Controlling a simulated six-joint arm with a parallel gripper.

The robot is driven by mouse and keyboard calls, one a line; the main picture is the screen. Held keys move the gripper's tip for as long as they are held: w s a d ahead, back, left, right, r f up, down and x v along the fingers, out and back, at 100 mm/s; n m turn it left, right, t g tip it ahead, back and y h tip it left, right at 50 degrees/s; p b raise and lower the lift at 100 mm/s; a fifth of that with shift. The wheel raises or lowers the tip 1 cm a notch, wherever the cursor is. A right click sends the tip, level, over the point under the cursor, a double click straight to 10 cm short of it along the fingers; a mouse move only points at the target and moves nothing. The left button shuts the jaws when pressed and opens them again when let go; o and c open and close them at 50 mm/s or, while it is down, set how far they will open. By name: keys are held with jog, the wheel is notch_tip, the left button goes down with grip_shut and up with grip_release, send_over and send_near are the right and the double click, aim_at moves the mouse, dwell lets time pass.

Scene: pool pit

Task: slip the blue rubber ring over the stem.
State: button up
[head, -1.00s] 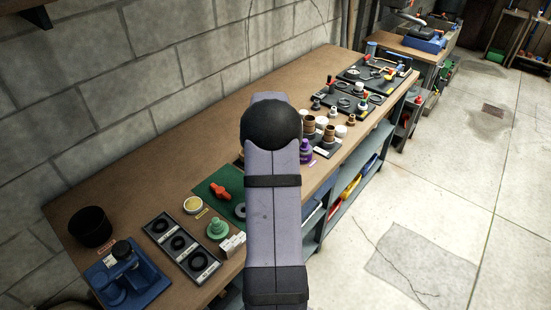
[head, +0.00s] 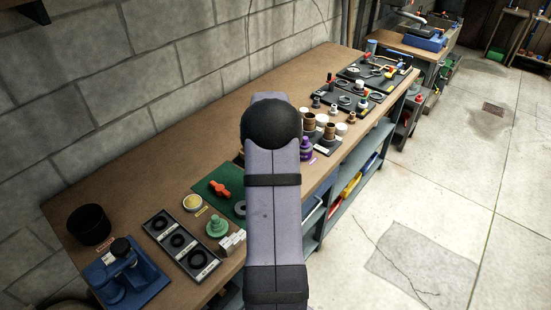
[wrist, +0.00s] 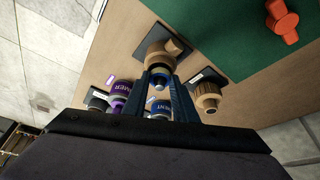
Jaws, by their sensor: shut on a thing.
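My gripper (wrist: 161,75) points down at the bench in the wrist view, its two dark blue fingers close together. A small blue piece shows between the fingertips; I take it as the blue rubber ring (wrist: 159,82), mostly hidden by the fingers. Just beyond the tips, a tan fitting (wrist: 163,48) stands on a dark square plate; it may be the stem. I cannot tell whether the ring touches it. A second tan fitting (wrist: 208,90) stands on another dark plate to the right. In the head view my arm hides the gripper and ring.
A green mat (wrist: 235,35) with a red-orange handle (wrist: 283,22) lies beyond. The wooden bench (head: 130,170) has bare room along the wall.

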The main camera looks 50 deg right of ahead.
jog(key=shift+f, duration=0.35)
dwell(0.5)
dwell(0.6)
jog(key=o, duration=1.4)
jog(key=shift+o, duration=0.2)
jog(key=shift+r, duration=0.1)
jog(key=shift+r+p, duration=2.65)
jog(key=shift+r, duration=1.35)
